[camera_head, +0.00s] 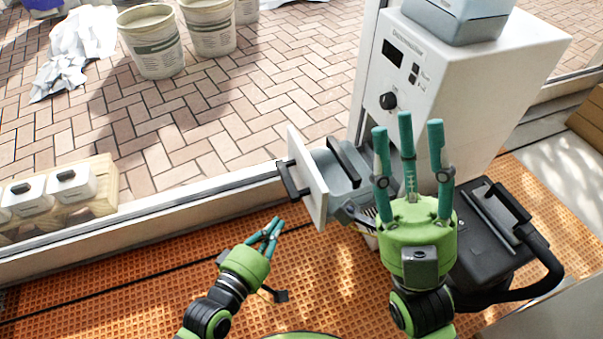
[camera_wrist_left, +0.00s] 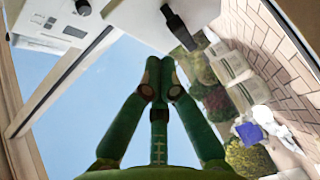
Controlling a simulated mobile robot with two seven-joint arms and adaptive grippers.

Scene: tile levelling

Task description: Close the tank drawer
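The white machine (camera_head: 475,75) stands at the back right with its tank drawer pulled out to the left. The drawer's white front panel (camera_head: 307,175) has a black handle (camera_head: 290,180). A blue-grey tank (camera_head: 336,170) with a black grip sits in the drawer. My left gripper (camera_head: 274,226) is shut and empty, below and left of the handle, apart from it. In the left wrist view its fingertips (camera_wrist_left: 159,72) meet, with the white panel (camera_wrist_left: 140,18) and black handle (camera_wrist_left: 180,28) beyond. My right gripper (camera_head: 406,135) is open and empty, right of the drawer in the picture.
A black case (camera_head: 485,255) with a hose stands at the right. White buckets (camera_head: 152,42) and crumpled paper (camera_head: 80,45) lie beyond the sill. A wooden rack (camera_head: 103,185) with white containers is at the left. The orange floor mat (camera_head: 110,275) is mostly clear.

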